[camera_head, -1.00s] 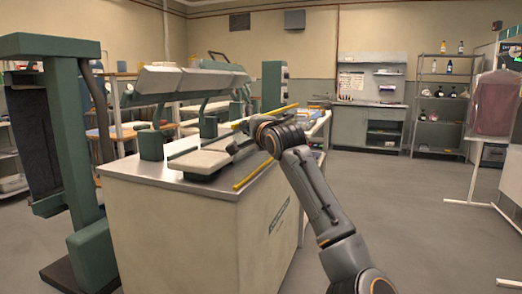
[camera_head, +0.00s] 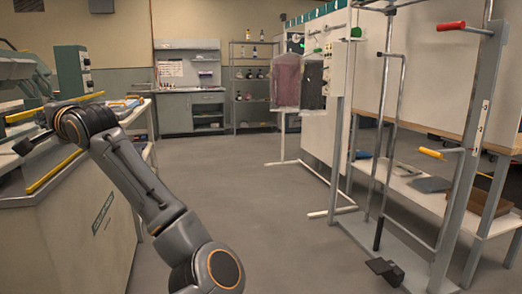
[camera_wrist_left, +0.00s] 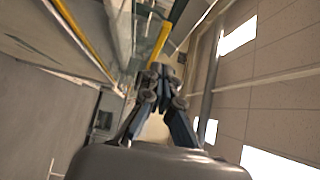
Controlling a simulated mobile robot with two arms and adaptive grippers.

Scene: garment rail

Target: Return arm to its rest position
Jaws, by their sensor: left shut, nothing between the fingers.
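My left arm (camera_head: 140,180) reaches up from the bottom of the head view to the left edge. Its left gripper (camera_head: 22,146) is small and dark there, above the pressing machine's counter. In the left wrist view the two fingers (camera_wrist_left: 160,75) meet at their tips, shut, with nothing seen between them. My right gripper is out of view.
Yellow bars (camera_head: 52,171) on the counter (camera_head: 70,225) lie close to my left gripper and forearm. A metal rack with red and yellow handles (camera_head: 467,170) stands at the right. Hanging garments (camera_head: 286,80) are farther back. The middle floor (camera_head: 240,210) is clear.

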